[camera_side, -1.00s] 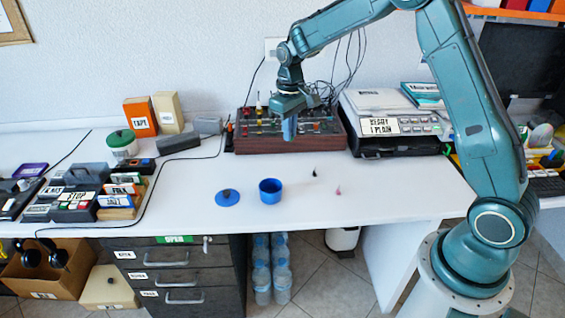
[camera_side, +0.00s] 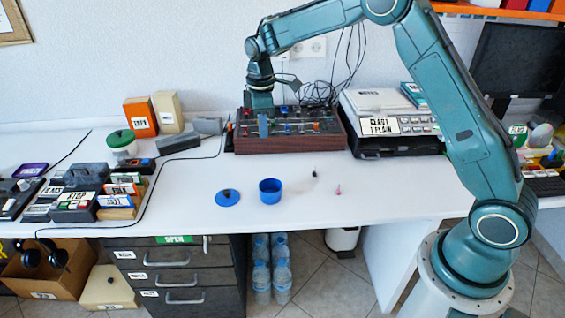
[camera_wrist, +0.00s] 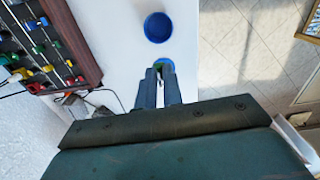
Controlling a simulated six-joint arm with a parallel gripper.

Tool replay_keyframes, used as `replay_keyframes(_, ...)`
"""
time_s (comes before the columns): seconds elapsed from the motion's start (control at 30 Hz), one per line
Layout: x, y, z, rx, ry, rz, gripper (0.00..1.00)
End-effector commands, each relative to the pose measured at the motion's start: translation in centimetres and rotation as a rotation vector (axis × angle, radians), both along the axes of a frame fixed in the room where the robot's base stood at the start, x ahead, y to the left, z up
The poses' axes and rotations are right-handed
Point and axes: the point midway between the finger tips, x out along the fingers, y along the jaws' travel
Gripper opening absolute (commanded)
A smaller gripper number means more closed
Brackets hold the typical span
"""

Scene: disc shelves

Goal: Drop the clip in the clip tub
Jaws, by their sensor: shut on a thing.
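The blue tub (camera_side: 270,197) stands open on the white desk. It also shows as a blue round at the top of the wrist view (camera_wrist: 158,27). My gripper (camera_side: 263,134) is in the air, above and behind the tub in the side view. Its fingers (camera_wrist: 160,72) point at the blue lid (camera_wrist: 163,62), which they partly cover in the wrist view. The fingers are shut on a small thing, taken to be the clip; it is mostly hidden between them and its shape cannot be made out.
The blue lid with a dark knob (camera_side: 228,198) lies left of the tub. A small dark item (camera_side: 315,173) and a small pink item (camera_side: 338,191) lie to the right. A wood-sided mixer (camera_side: 290,142) stands behind. The desk's front centre is otherwise clear.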

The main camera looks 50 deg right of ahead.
Motion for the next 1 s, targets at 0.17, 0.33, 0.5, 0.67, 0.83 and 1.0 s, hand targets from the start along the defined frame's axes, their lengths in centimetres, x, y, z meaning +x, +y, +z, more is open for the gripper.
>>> replay_keyframes(0.17,0.0,0.0,-1.0,0.0,0.003,-0.001,0.0)
replay_keyframes(0.33,-0.1,0.0,-3.4,0.0,0.004,-0.002,0.0)
replay_keyframes(0.5,-0.1,0.0,-6.6,0.0,0.004,-0.003,0.0)
replay_keyframes(0.67,-0.1,0.0,-9.7,0.0,0.005,-0.003,0.0)
replay_keyframes(0.83,-0.1,0.0,-12.8,0.0,0.004,-0.003,0.0)
replay_keyframes(1.0,-0.1,0.0,-15.0,0.001,0.002,-0.003,0.0)
